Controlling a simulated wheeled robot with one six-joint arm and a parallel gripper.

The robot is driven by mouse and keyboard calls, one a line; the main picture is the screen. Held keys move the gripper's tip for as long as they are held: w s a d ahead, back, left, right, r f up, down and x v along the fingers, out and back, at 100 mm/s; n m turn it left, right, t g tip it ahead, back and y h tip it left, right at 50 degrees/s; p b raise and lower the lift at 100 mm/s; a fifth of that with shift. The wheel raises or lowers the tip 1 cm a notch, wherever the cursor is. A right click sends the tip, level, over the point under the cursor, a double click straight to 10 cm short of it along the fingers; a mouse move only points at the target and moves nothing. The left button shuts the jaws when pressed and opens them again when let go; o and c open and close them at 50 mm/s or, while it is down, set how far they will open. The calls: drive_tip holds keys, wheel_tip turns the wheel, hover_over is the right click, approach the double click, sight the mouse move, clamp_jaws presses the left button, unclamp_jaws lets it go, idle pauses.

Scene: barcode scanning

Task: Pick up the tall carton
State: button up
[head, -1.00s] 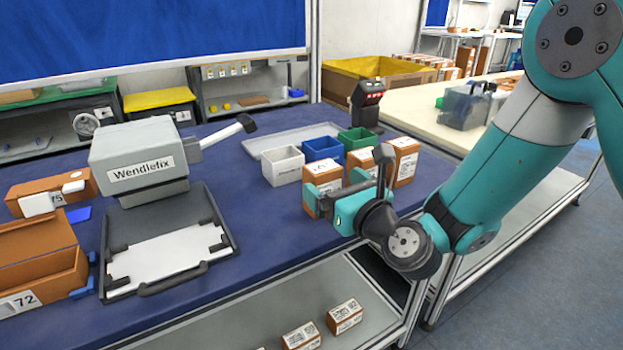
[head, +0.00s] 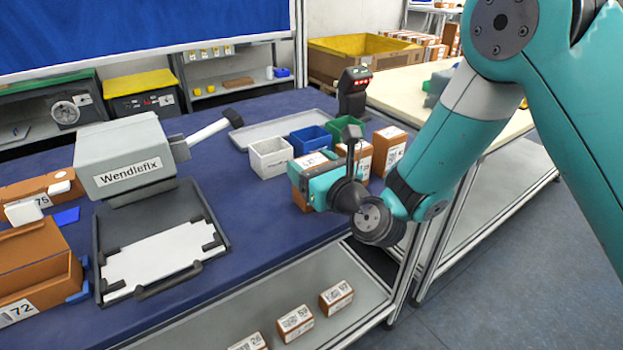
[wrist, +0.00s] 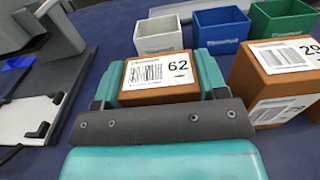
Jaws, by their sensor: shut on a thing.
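A brown upright carton with a white label reading 62 (wrist: 158,72) is between the teal fingers of my gripper (wrist: 160,85) in the wrist view. The fingers are shut on its two sides. In the head view the carton (head: 303,201) is at the right front of the blue table, mostly hidden behind my gripper (head: 313,179). I cannot tell whether its base touches the table. Two similar brown cartons stand to its right, one partly behind my wrist (head: 362,160) and one farther right (head: 388,153).
White (head: 270,157), blue (head: 311,140) and green (head: 345,130) bins stand behind the carton, with a scanner (head: 353,92) beyond them. The grey Wendlefix machine (head: 128,165) is on the left. Bare blue table lies between it and the carton. Several boxes lie on the lower shelf.

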drive_tip(key=shift+r, duration=0.1)
wheel_tip(320, 180, up, 18)
drive_tip(key=p, duration=1.8)
drive_tip(key=shift+a, duration=0.1)
idle(2.9)
